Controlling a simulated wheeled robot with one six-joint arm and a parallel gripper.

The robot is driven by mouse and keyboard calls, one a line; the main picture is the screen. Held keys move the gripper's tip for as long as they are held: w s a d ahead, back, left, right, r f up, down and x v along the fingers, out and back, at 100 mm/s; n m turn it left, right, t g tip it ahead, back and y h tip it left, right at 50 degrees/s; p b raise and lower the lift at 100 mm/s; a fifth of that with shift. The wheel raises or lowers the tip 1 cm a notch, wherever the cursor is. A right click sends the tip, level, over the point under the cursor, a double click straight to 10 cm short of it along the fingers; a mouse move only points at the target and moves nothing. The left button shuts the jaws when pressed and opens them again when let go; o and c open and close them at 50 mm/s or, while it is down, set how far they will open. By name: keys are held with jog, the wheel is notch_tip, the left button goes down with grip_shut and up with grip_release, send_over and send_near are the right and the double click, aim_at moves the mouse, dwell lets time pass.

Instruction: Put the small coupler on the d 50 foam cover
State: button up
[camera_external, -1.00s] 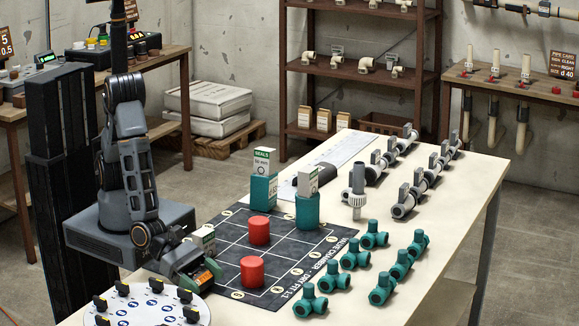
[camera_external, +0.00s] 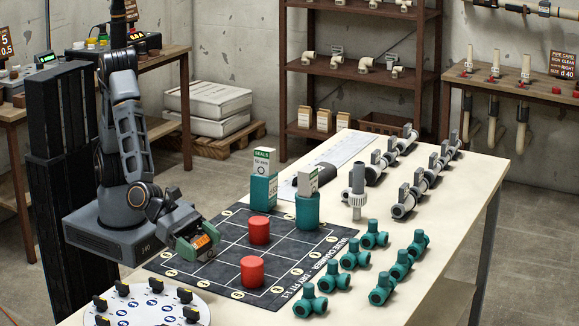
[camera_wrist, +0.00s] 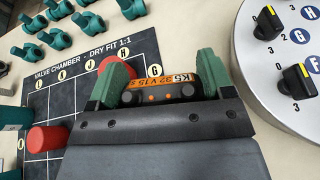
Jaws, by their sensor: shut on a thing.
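My gripper (camera_external: 197,243) is above the near left part of the dark mat, its green jaws pointing down to the right. In the wrist view my gripper (camera_wrist: 158,82) is shut on a dark small coupler (camera_wrist: 160,93) with an orange label and orange dots. The orange label also shows between the jaws in the external view. No readable d 50 mark shows.
Two red cylinders (camera_external: 252,270) stand on the mat (camera_external: 215,262). Several teal valves (camera_external: 383,289) and grey fittings (camera_external: 405,205) line the right side. A white disc (camera_external: 135,303) with black knobs is nearest.

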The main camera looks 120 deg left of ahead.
jog(key=shift+r, duration=0.35)
jog(key=shift+r, duration=0.1)
